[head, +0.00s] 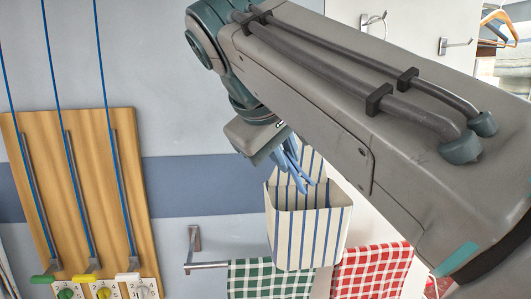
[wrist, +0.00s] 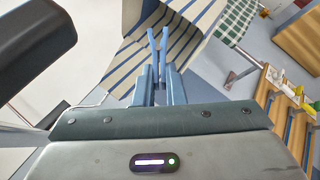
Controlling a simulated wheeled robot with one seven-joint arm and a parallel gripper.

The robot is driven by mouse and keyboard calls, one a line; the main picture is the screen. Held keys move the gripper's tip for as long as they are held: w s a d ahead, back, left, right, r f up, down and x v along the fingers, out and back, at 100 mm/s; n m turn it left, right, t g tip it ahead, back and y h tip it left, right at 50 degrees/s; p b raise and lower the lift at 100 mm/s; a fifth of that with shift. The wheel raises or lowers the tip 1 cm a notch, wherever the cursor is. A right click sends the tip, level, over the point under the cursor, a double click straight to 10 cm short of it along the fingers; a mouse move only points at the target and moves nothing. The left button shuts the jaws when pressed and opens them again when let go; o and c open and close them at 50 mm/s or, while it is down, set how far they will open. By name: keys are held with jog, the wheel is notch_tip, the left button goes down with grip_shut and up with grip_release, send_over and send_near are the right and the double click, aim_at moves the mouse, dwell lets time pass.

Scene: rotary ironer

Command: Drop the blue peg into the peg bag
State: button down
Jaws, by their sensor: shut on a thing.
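The blue peg (wrist: 153,43) is held in my gripper (wrist: 161,77), its two narrow prongs pointing away from the fingers. In the head view my gripper (head: 286,157) points down, and the peg (head: 299,181) shows in front of the bag's back panel, at its mouth. The peg bag (head: 308,238) is white with blue stripes and hangs on the wall. In the wrist view the striped bag (wrist: 190,22) lies behind the peg. I cannot tell whether the peg tips are below the bag's rim. The inside of the bag is mostly hidden.
A green checked cloth (head: 268,279) and a red checked cloth (head: 368,270) hang below the bag. A metal rail (head: 205,265) sticks out beside them. A wooden board (head: 85,190) with blue cords and coloured handles is at left. Wall hooks (head: 455,43) are at upper right.

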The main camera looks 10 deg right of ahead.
jog(key=w+d+f, duration=0.2)
jog(key=w+d, duration=0.1)
jog(key=w, duration=0.1)
jog(key=shift+w+d+b, duration=0.2)
jog(key=shift+w+b, duration=0.1)
dwell(0.6)
jog(key=c, duration=0.9)
grip_release()
jog(key=shift+c, duration=0.2)
jog(key=shift+s+a, duration=0.1)
jog(key=shift+s+a+r+p, duration=0.1)
jog(key=shift+s+a+r, duration=0.15)
jog(key=shift+s+a, duration=0.4)
jog(key=shift+s+a+r+p, duration=0.1)
jog(key=shift+s+a+r, duration=0.25)
jog(key=shift+s, duration=0.55)
jog(key=shift+s+a+r+p, duration=0.1)
jog(key=shift+s+a+r, duration=0.05)
jog(key=shift+s+a, duration=0.55)
jog(key=shift+d, duration=0.1)
